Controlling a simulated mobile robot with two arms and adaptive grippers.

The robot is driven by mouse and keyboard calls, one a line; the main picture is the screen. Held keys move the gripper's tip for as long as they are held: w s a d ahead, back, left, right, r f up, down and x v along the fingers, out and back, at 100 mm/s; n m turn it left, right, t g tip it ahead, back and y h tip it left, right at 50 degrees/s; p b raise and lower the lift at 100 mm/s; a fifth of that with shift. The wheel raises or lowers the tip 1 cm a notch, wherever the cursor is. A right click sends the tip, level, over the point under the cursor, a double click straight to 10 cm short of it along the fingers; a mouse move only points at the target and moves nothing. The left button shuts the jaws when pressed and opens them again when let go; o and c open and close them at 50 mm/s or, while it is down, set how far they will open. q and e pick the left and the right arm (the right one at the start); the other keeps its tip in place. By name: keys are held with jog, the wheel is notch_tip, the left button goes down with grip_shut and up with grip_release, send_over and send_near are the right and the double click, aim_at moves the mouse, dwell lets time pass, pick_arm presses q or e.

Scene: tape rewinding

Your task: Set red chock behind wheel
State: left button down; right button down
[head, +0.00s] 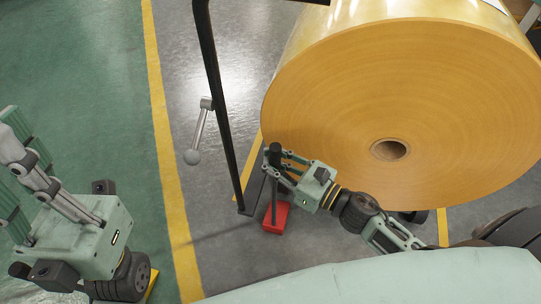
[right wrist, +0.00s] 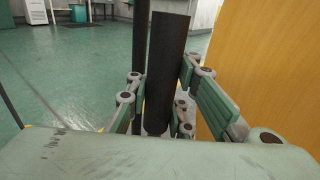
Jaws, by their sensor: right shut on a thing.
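The red chock (head: 276,218) sits low at the floor, below and left of the big roll, with a dark upright handle (head: 274,186). My right gripper (head: 277,168) is shut on the upper part of this handle. In the right wrist view the dark handle (right wrist: 166,75) stands between the fingers, tilted slightly. The chock's red base is hidden there. A small dark part (head: 413,216) shows under the roll; I cannot tell whether it is a wheel. My left gripper (head: 12,168) is at the left, its fingers apart and empty, partly cut off by the picture edge.
A large yellow-brown roll (head: 450,110) fills the upper right, close beside my right gripper. A black bent post (head: 220,95) and a grey crank handle (head: 198,132) stand left of the chock. Yellow lines (head: 163,120) mark the floor; green floor at left is clear.

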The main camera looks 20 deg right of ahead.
jog(key=shift+r, duration=0.3)
jog(key=shift+f, duration=0.15)
jog(key=c, duration=2.2)
grip_release()
jog(key=shift+f, duration=0.2)
jog(key=o, duration=0.7)
jog(key=shift+c, duration=0.2)
jog(key=shift+r, duration=0.1)
